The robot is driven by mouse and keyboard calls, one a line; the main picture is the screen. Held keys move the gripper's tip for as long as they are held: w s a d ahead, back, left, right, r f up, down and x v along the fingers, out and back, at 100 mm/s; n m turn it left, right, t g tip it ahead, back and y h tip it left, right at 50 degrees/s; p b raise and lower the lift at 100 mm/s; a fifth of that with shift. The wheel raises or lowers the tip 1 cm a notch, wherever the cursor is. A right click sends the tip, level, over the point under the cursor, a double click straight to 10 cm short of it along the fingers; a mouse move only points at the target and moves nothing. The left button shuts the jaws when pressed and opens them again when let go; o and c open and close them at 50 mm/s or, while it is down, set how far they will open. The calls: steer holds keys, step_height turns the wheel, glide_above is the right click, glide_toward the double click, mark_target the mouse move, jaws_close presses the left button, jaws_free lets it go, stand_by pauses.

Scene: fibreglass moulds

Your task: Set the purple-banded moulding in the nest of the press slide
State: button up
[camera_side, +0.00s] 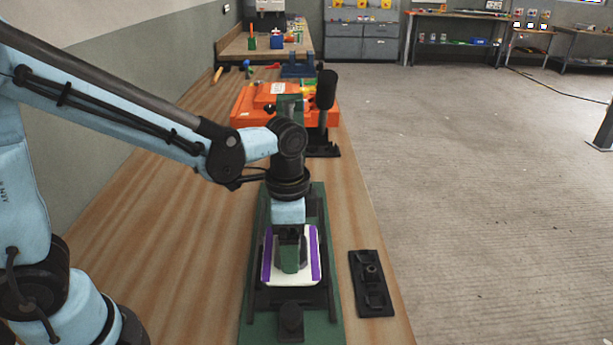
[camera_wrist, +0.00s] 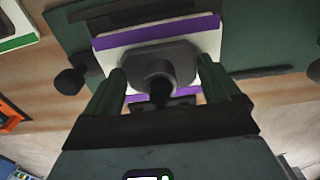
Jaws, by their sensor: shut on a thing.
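The purple-banded moulding (camera_side: 309,266) is a white block with a purple band along two opposite sides and a dark raised middle part. In the wrist view the moulding (camera_wrist: 206,43) shows this dark part between the green fingers. My gripper (camera_side: 289,264) points down and is shut on the moulding; the gripper (camera_wrist: 164,82) also shows in the wrist view. The press slide (camera_side: 255,302) is a green base with black rails and a black knob at its near end. The moulding is over the slide between the rails. The nest is hidden under it, so I cannot tell if they touch.
A black plate with fittings (camera_side: 371,284) lies right of the slide, near the bench edge. An orange case (camera_side: 250,108) and a black upright handle (camera_side: 326,90) stand behind the arm. A white piece with a green band (camera_wrist: 14,28) shows in the wrist view. The bench's left side is clear.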

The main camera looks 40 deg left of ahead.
steer(key=shift+f, duration=1.4)
steer(key=shift+f, duration=0.15)
steer(key=shift+f, duration=0.1)
steer(key=o, duration=1.1)
